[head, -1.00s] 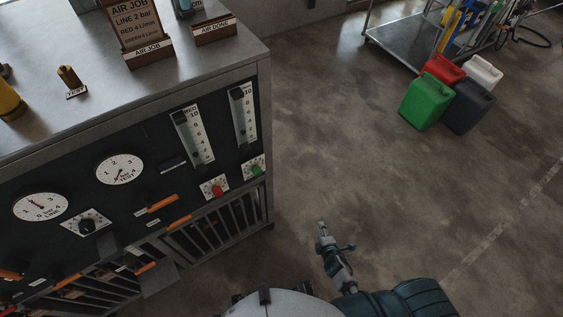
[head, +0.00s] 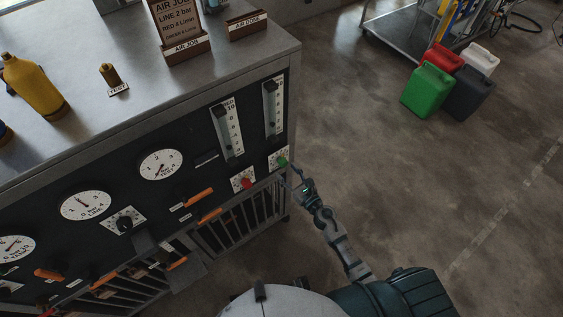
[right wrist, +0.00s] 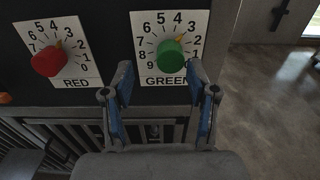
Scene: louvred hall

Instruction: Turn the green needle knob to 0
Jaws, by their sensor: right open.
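The green needle knob (head: 282,162) is on the dark panel at its right end, below the rightmost flow tube. In the right wrist view the green knob (right wrist: 170,54) sits on a white dial labelled GREEN. Its yellow mark points up and right, around 3 to 4. My right gripper (head: 296,180) is just right of and below the knob in the head view. In the wrist view its open fingers (right wrist: 160,84) stand below the knob, spread to either side, with nothing between them. The 0 on the green dial is hidden behind a finger. My left gripper is not in view.
The red knob (right wrist: 48,62) is close to the left on its own dial. A slatted grille (head: 240,222) lies below the panel. Flow tubes (head: 272,108) stand above the knobs. Floor to the right is clear up to the jerrycans (head: 428,90) and trolley.

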